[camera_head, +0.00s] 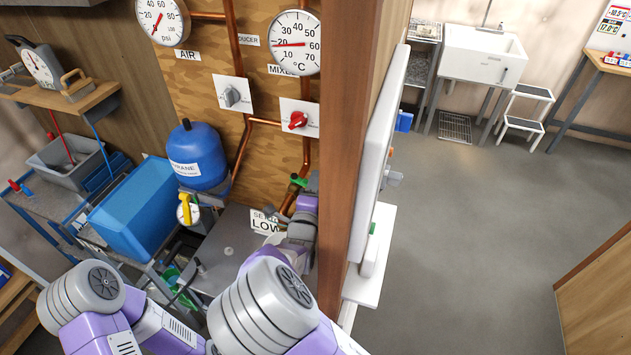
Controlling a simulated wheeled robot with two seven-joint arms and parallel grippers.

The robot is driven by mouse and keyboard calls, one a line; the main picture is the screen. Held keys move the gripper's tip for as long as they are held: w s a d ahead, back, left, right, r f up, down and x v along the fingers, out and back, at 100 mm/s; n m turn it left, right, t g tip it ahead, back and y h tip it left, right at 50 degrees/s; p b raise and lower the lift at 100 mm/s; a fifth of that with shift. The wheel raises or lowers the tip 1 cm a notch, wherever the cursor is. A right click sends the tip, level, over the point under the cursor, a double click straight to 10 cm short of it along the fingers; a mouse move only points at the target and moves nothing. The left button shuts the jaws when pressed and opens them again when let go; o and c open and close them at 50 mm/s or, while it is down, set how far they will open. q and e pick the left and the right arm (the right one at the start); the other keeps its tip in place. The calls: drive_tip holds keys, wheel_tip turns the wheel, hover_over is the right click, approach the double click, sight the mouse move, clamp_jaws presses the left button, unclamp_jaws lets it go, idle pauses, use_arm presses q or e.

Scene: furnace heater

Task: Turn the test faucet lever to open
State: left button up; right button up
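A small brass faucet with a green lever (299,181) sits at the lower end of the copper pipe, to the left of the wooden post. My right arm reaches up to it from below. My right gripper (311,184) is right at the faucet, beside the lever's right side. It is small, dark and partly hidden by my wrist and the post, so I cannot tell whether it touches the lever or how its fingers stand. My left arm shows at the bottom left; its gripper is not in view.
A mixed-temperature gauge (294,43) and a red knob (298,120) are above the faucet. A grey knob (231,96) and blue tank (197,157) are to the left. The wooden post (349,130) closes off the right side. Open floor (480,220) lies beyond it.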

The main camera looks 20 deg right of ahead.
drive_tip(key=shift+w+d, duration=0.25)
drive_tip(key=shift+w, duration=0.25)
clamp_jaws()
